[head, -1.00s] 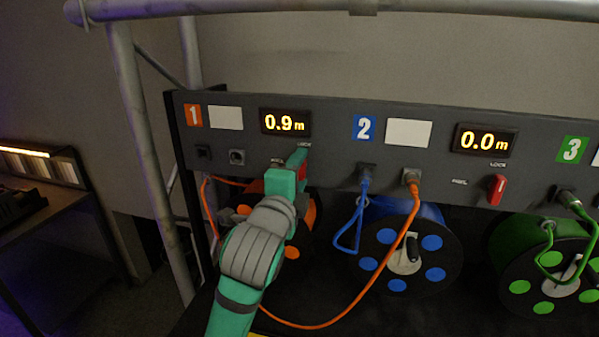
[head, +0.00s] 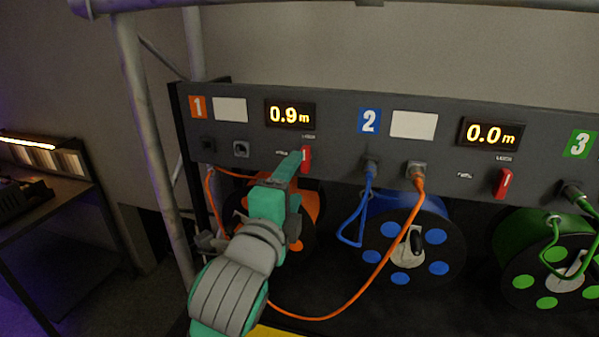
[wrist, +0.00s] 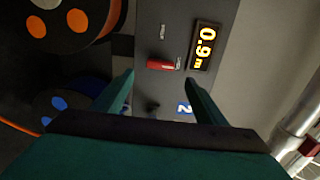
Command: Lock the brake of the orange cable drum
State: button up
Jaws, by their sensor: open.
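The orange cable drum (head: 309,205) hangs below panel section 1, partly hidden behind my arm; its orange-dotted face also shows in the wrist view (wrist: 85,20). Its red brake lever (head: 307,157) stands upright below the LOCK label, with the REEL label to its left. In the wrist view the lever (wrist: 163,65) lies crosswise just beyond my fingertips. My gripper (head: 292,166) is open and empty in front of the panel, close to the lever. In the wrist view its fingers (wrist: 160,80) are wide apart, with a gap to the lever. Whether they touch it in the head view is unclear.
The display (head: 290,114) above reads 0.9 m. To the right are the blue drum (head: 445,235), another red lever (head: 503,183) and the green drum (head: 510,255). An orange cable (head: 385,262) loops low beside my arm. A truss post (head: 148,150) stands left.

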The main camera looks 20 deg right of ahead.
jog(key=shift+v, duration=1.3)
jog(key=shift+f, duration=0.1)
jog(key=s+a+f+n+t+y, duration=0.1)
jog(key=s+a+f+n+y, duration=0.15)
jog(key=f+n, duration=0.6)
jog(key=s+a+f+n+t+y, duration=0.1)
jog(key=s+a+f+n+y, duration=0.3)
jog(key=f, duration=0.7)
jog(key=a+f+n+t+y, duration=0.1)
jog(key=f+n, duration=0.7)
jog(key=f, duration=0.2)
jog(key=s+a+f+n+g+y, duration=0.1)
jog(key=s+a+f+n+y, duration=0.2)
jog(key=s+f, duration=0.85)
jog(key=s+a+f, duration=0.1)
jog(key=s+a, duration=0.1)
jog(key=s, duration=0.7)
jog(key=s+a+f+n+g, duration=0.1)
jog(key=s+f, duration=0.1)
jog(key=s, duration=0.6)
jog(key=shift+s+a+g, duration=0.3)
jog(key=shift+s+a, duration=0.05)
jog(key=shift+a, duration=0.05)
